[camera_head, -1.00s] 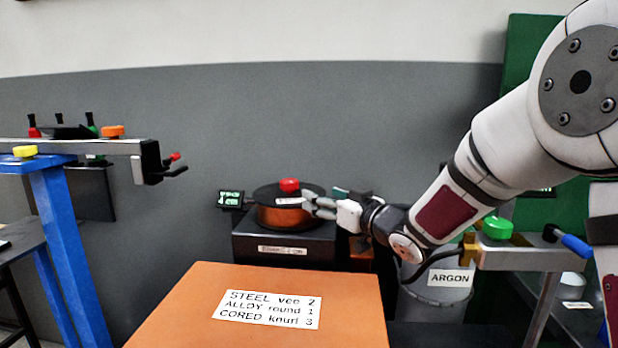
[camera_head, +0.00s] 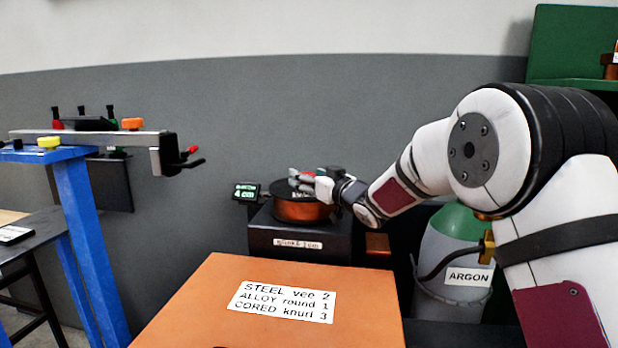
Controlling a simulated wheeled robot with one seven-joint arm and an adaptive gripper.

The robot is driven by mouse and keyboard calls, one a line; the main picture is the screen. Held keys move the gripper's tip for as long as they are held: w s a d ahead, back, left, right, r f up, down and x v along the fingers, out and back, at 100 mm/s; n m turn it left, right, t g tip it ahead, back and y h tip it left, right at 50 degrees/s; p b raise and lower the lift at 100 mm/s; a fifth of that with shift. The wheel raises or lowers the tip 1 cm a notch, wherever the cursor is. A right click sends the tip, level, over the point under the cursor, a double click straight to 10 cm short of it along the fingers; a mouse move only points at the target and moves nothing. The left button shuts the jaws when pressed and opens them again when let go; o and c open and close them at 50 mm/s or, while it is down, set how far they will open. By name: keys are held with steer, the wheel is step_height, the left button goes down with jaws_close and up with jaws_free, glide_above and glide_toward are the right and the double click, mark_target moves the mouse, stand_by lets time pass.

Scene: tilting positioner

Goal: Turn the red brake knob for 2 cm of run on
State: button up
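The red brake knob (camera_head: 309,174) sits on top of a copper-coloured wire spool (camera_head: 303,211) on a black stand. Only a small red patch of it shows, because my gripper (camera_head: 300,182) covers it. The fingers are at the knob, over the spool's dark top. I cannot tell whether they touch the knob or are closed on it. A small display (camera_head: 246,191) with green text stands left of the spool. Its lower line looks like a figure in cm, too small to read surely.
An orange box (camera_head: 260,300) with a white label is in front of the stand. A green-topped ARGON cylinder (camera_head: 455,250) stands right of it, below my arm. A blue frame (camera_head: 80,235) with a rail and small knobs stands at the left.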

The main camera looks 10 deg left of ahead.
steer(key=shift+w+a, duration=0.1)
steer(key=shift+a, duration=0.05)
steer(key=c, duration=1.1)
steer(key=shift+c, duration=0.2)
